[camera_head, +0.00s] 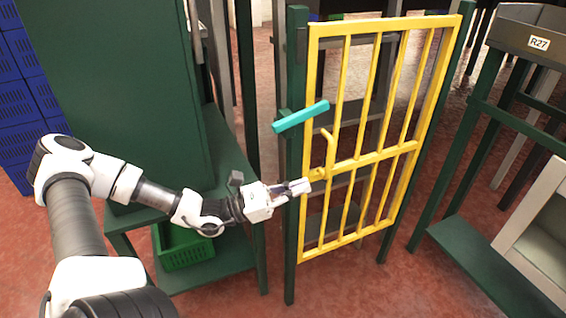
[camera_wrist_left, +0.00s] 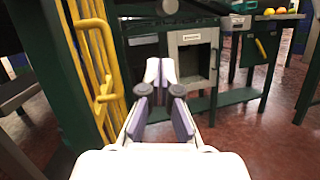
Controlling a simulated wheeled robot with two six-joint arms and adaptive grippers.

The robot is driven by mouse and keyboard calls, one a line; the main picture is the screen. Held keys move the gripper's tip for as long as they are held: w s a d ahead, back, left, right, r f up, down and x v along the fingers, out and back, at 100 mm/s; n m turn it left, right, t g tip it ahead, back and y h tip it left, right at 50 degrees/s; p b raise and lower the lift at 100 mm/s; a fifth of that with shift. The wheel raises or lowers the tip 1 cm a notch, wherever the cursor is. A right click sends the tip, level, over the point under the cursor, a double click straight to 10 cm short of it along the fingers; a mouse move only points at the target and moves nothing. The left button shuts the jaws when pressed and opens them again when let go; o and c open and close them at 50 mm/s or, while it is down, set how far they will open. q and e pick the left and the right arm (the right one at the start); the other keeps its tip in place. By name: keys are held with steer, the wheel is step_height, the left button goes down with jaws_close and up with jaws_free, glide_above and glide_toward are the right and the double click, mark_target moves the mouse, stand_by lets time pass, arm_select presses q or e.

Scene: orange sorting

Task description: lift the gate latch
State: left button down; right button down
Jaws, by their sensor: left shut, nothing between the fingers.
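The yellow barred gate (camera_head: 362,168) stands beside a dark green post (camera_head: 291,235). A teal bar (camera_head: 301,116), which looks like the latch, crosses the post and the gate's left edge, tilted with its right end higher. A bent yellow handle (camera_head: 331,146) sits on the gate below it. My left gripper (camera_head: 303,186) is shut and empty, below the teal bar and close to the gate's left edge; I cannot tell whether it touches. In the left wrist view the shut fingers (camera_wrist_left: 160,72) point past the gate bars (camera_wrist_left: 88,65) and handle (camera_wrist_left: 101,45). The teal bar does not show there.
A dark green cabinet (camera_head: 120,90) and a low shelf with a green crate (camera_head: 186,247) stand left of the gate. Blue crates (camera_head: 20,100) are at the far left. Red floor (camera_head: 340,285) shows in front.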

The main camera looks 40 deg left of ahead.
arm_select(q)
steer(key=s+d+f+m+g, duration=0.8)
steer(key=d+f+g, duration=0.2)
steer(key=f+g, duration=0.25)
steer(key=s+f+m+g+y, duration=0.2)
steer(key=s+f+m+y, duration=0.4)
steer(key=f+m, duration=0.3)
steer(key=s+f+m+g+y, duration=0.2)
steer(key=s+f+m+y, duration=0.4)
steer(key=f+m, duration=0.3)
steer(key=shift+a+f+g+y, duration=0.15)
steer(key=shift+f+g+y, duration=0.15)
steer(key=shift+y, duration=0.2)
steer(key=shift+s, duration=0.1)
